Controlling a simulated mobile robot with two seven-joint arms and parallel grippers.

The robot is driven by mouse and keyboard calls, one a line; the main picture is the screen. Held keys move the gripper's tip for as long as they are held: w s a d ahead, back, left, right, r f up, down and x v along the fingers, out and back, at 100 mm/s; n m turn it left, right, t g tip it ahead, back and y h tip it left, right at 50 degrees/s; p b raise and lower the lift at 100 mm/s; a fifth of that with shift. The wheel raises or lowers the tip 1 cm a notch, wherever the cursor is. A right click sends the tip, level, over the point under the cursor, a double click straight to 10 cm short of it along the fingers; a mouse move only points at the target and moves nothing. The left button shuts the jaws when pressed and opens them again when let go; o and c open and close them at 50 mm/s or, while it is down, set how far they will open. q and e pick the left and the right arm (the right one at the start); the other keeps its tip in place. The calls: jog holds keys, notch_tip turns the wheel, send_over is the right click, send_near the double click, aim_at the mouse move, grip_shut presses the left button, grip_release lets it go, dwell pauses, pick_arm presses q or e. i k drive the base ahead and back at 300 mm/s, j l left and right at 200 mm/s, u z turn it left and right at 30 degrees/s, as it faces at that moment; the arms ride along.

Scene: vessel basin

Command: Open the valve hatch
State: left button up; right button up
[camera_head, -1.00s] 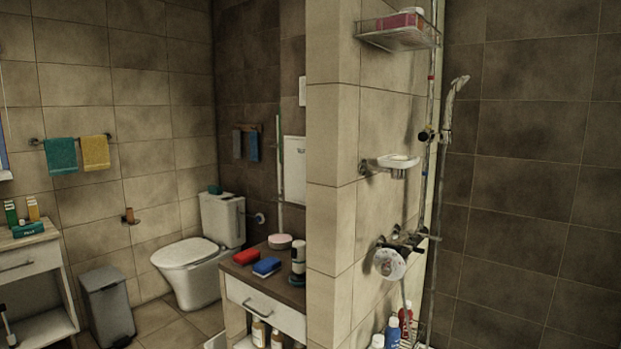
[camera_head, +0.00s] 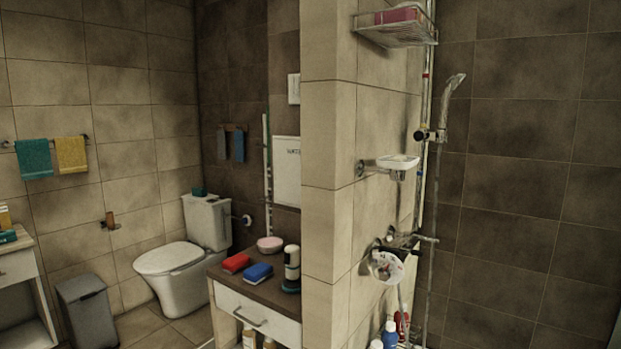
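A white square panel (camera_head: 287,171) with faint dark lettering is on the dark tiled wall beyond the cabinet. It looks like the valve hatch and appears closed. Its right side is hidden by the corner of the light tiled partition. A smaller white plate (camera_head: 293,89) is on the wall above it. Neither of my grippers shows in the head view.
A wooden-topped cabinet (camera_head: 262,309) with a red sponge (camera_head: 235,263), a blue sponge (camera_head: 258,272) and a dark-and-white bottle (camera_head: 291,265) stands before the panel. The toilet (camera_head: 180,258) is left of it. The tiled partition (camera_head: 327,230) juts forward on the right.

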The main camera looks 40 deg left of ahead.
aim_at(287, 153)
jog(key=i+j, duration=0.1)
jog(key=j, duration=0.9)
jog(key=i+j, duration=0.15)
jog(key=j, duration=0.35)
jog(key=i+j, duration=0.1)
jog(key=j, duration=0.85)
jog(key=i+j, duration=0.15)
jog(key=j, duration=0.35)
jog(key=i+j+u, duration=0.1)
jog(key=j, duration=0.4)
